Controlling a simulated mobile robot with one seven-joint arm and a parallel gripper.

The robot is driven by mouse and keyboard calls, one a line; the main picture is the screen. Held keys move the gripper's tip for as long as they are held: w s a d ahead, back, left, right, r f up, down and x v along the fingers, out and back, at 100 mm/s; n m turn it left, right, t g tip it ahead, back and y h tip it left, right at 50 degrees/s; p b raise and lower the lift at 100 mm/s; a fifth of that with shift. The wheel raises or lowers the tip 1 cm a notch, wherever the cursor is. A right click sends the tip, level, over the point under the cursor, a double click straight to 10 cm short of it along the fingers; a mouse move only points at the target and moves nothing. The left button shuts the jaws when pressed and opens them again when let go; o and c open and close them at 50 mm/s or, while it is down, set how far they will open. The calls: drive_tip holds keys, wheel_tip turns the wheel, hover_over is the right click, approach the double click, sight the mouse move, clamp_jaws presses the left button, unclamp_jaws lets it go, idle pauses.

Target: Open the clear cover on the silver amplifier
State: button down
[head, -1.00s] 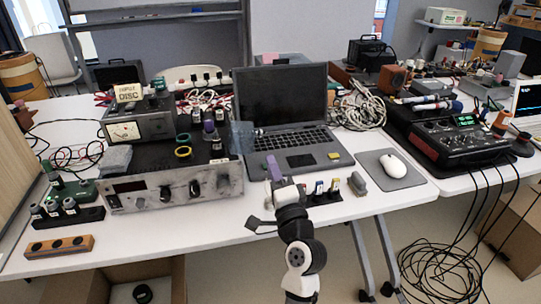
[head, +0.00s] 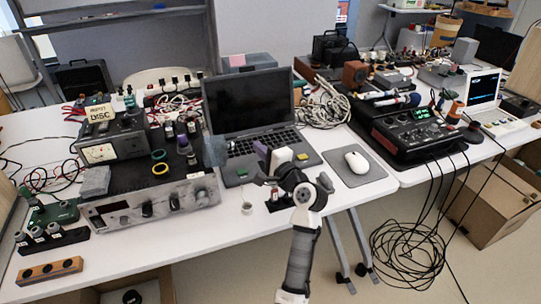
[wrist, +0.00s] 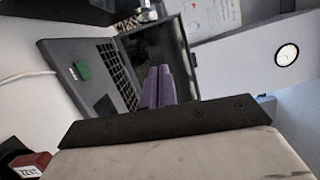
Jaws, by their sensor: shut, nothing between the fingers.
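The silver amplifier (head: 153,203) stands at the front left of the white table, with knobs and a dark display on its front panel. A faint, see-through bluish panel (head: 215,151) stands at its right end, which may be the clear cover; its hinge and edges are too small to make out. My gripper (head: 261,150) is to the right of the amplifier, in front of the laptop, apart from the amplifier. Its purple fingers are shut together and empty in the wrist view (wrist: 157,88). The amplifier does not show clearly in the wrist view.
The open laptop (head: 246,102) stands behind my gripper; its keyboard side also shows in the wrist view (wrist: 95,75). A meter box (head: 112,140) and colored rings sit on the amplifier's dark top. A mouse (head: 356,162) lies on a grey pad to the right. Small connector racks line the front edge.

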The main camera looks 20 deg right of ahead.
sight(219, 151)
drive_tip(key=shift+w+a+r+p, duration=0.1)
drive_tip(key=shift+w+a+p, duration=0.2)
drive_tip(key=shift+a, duration=0.45)
drive_tip(key=shift+w+a+r+p, duration=0.1)
drive_tip(key=shift+w+a+p, duration=0.15)
drive_tip(key=shift+a, duration=0.5)
drive_tip(key=shift+w+a+p, duration=0.25)
drive_tip(key=shift+a+p, duration=0.05)
drive_tip(key=shift+a, duration=0.45)
drive_tip(key=r+n, duration=0.1)
drive_tip(key=a+r+n+p, duration=0.1)
drive_tip(key=a+r+n+g+p, duration=0.1)
drive_tip(key=shift+r+n+h, duration=0.3)
drive_tip(key=shift+r+n, duration=0.05)
drive_tip(key=shift+n, duration=0.05)
